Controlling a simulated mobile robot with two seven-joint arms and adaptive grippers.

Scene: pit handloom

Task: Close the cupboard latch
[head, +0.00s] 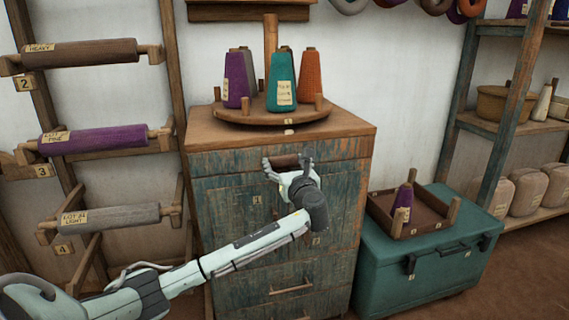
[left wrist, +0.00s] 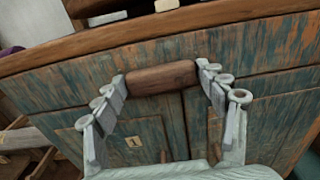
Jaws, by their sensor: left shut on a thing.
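The cupboard (head: 343,182) is a wooden cabinet with worn blue-green paint, and it also shows in the left wrist view (left wrist: 250,58). A brown wooden bar, which looks like its latch (left wrist: 163,78), lies nearly level across the upper front, above the seam between the doors. My left gripper (head: 288,163) is at the upper front of the cupboard. In the left wrist view its fingers (left wrist: 162,79) are shut on the two ends of the latch. In the head view the gripper partly hides the latch. My right gripper is in neither view.
A round wooden stand (head: 240,115) with several yarn cones is on the cupboard top. A teal chest (head: 385,262) with a brown tray (head: 428,218) stands at right. A rack with yarn rollers (head: 108,140) is at left. Drawers sit below the doors.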

